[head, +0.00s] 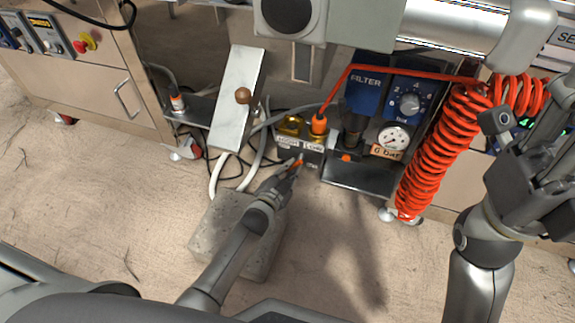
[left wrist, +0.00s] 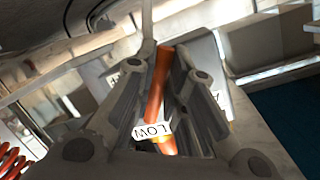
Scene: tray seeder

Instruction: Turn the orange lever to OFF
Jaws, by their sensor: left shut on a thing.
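No OFF mark is legible. My right gripper (head: 532,128) is raised at the right edge, its fingers apart and empty, away from the lever.
An orange plug (head: 318,124) with a red hose stands on the block beside a brass part (head: 291,124). A blue filter and regulator (head: 408,102) and a gauge (head: 394,139) are to the right. A red coiled hose (head: 440,150) hangs near my right arm. A stone block (head: 262,250) lies beneath my left arm.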

